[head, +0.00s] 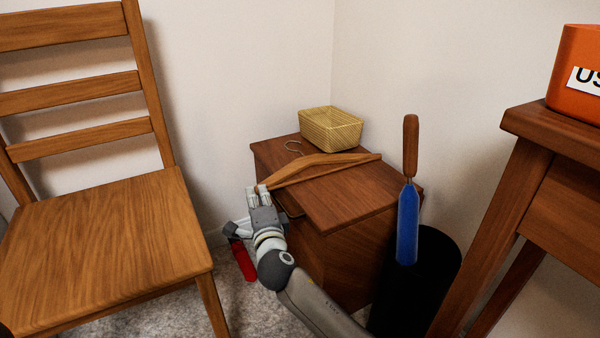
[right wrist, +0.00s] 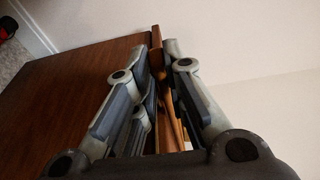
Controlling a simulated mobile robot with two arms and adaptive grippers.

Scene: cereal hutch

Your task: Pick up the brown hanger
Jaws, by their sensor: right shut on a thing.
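The brown hanger (head: 322,163) is wooden with a metal hook. It is at the top of the small wooden cabinet (head: 345,200), reaching from the cabinet's left edge toward its right edge. I cannot tell whether it touches the top. My right gripper (head: 259,189) is shut on the hanger's left end, at the cabinet's left edge. In the right wrist view the hanger (right wrist: 157,38) shows between the fingers (right wrist: 158,55), which hide part of it. My left gripper is not in view.
A yellow basket (head: 331,129) stands at the back of the cabinet. A wooden chair (head: 105,245) is at left. A black bin (head: 435,265) with a blue, wooden-handled item (head: 408,222) is at right, near a wooden table (head: 560,150). A red object (head: 243,260) is low beside the cabinet.

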